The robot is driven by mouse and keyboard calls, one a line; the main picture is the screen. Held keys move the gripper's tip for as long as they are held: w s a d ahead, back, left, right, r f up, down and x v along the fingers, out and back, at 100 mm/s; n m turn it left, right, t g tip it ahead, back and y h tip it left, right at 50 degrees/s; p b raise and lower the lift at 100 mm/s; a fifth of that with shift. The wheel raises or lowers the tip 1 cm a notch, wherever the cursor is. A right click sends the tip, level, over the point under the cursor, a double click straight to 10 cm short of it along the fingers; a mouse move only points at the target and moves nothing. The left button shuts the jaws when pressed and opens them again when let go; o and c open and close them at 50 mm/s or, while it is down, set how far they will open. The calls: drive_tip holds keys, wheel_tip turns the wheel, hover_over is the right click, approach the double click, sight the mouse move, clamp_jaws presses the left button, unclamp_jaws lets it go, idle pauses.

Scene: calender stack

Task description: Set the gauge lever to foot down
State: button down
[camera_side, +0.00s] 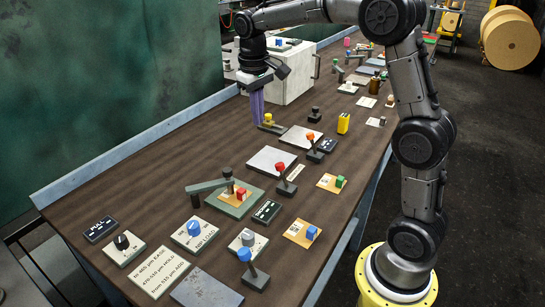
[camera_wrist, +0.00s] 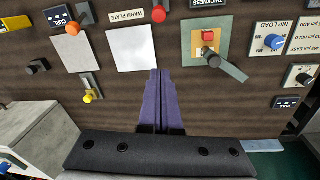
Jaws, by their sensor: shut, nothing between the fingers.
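The thickness gauge is a green plate (camera_side: 224,209) in the middle of the side view, with a red block on a tan card. Its grey lever arm (camera_side: 205,187) has a dark knob and reaches out over the plate's left edge. In the wrist view the gauge lever (camera_wrist: 228,66) is at the upper right, slanting down from beside the red block. Whether its foot touches the block I cannot tell. My gripper (camera_side: 257,121) is shut and empty, its purple fingers pointing down, farther back than the gauge. The fingertips also show in the wrist view (camera_wrist: 160,72), left of the lever and apart from it.
A yellow-knobbed lever (camera_side: 268,117) stands close beside my fingers. A blue-knobbed lever (camera_side: 243,256) and dials are at the front. A white box (camera_side: 290,75) stands behind my gripper. Bare wood lies between gripper and gauge.

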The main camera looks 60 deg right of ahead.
sight(282, 174)
drive_tip(key=shift+g, duration=0.5)
drive_tip(key=f, duration=0.1)
drive_tip(key=d+f, duration=0.1)
drive_tip(key=f, duration=0.2)
drive_tip(key=shift+w+d+f, duration=0.15)
drive_tip(key=shift+w+d, duration=0.2)
drive_tip(key=shift+w, duration=0.05)
drive_tip(key=f, duration=0.9)
drive_tip(key=shift+s+d+f, duration=0.25)
drive_tip(key=shift+s+d, duration=0.1)
drive_tip(key=shift+s+f, duration=0.1)
drive_tip(key=shift+s, duration=0.15)
drive_tip(key=shift+s+a+r, duration=0.15)
drive_tip(key=shift+s+r, duration=0.05)
drive_tip(key=shift+s, duration=0.3)
drive_tip(key=shift+s+a+r, duration=0.2)
drive_tip(key=shift+s+r, duration=0.05)
drive_tip(key=shift+s, duration=0.25)
drive_tip(key=shift+s+a+r, duration=0.15)
drive_tip(key=shift+s+r, duration=0.05)
drive_tip(key=shift+s, duration=0.3)
drive_tip(key=shift+s, duration=0.1)
drive_tip(key=shift+s+r+t, duration=0.15)
drive_tip(key=shift+t, duration=0.15)
